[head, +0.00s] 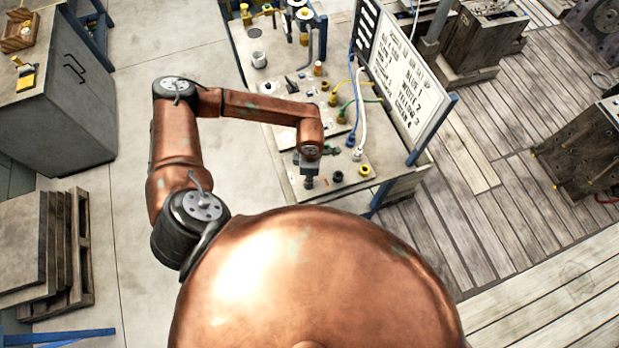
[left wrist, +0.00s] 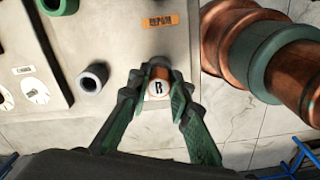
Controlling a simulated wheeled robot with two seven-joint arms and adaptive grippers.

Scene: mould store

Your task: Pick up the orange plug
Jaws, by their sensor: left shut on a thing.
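My left gripper (head: 309,183) is over the near end of the workbench. In the left wrist view its green-padded fingers (left wrist: 158,82) are shut on the orange plug (left wrist: 160,73), a short orange-brown cylinder with a pale end face bearing a dark letter. The plug is between the fingertips, close to the bench's near edge; I cannot tell whether it touches the bench. In the head view the gripper hides it. An orange label (left wrist: 161,21) lies on the bench top just beyond the fingers. My right gripper is not in view.
The bench top (head: 290,160) carries a dark socket (head: 337,176), a yellow ring (head: 366,171) and coloured cables. A sign board (head: 405,85) stands along its right edge. A grey cabinet (head: 45,100) and stacked boards (head: 25,240) stand left. The floor between is clear.

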